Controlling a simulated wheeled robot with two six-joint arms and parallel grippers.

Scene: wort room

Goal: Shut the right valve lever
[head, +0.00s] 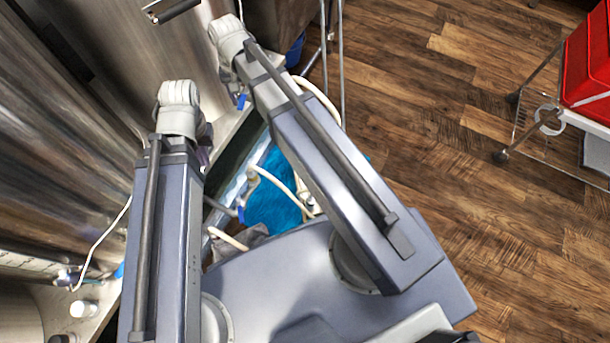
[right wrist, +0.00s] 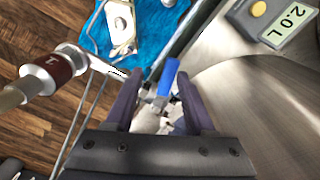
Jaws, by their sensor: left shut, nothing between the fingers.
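A blue valve lever (right wrist: 168,76) on a metal valve body (right wrist: 153,107) shows in the right wrist view, between and just beyond the fingertips of my right gripper (right wrist: 158,75). The dark fingers stand apart on either side of it, and I cannot tell whether either touches. In the head view a blue lever (head: 242,101) shows just below the end of my right arm, whose gripper is mostly hidden there. My left gripper (head: 205,156) is mostly hidden behind its own arm, shut and empty. Another blue lever (head: 241,214) is lower down, between my arms.
Large steel tanks (head: 80,120) fill the left side. A blue cloth (head: 275,208) lies below, with pale hoses over it. A box with a "2.0 L" label (right wrist: 285,25) is close by. A wire cart with a red crate (head: 590,60) stands at the right. The wooden floor between is clear.

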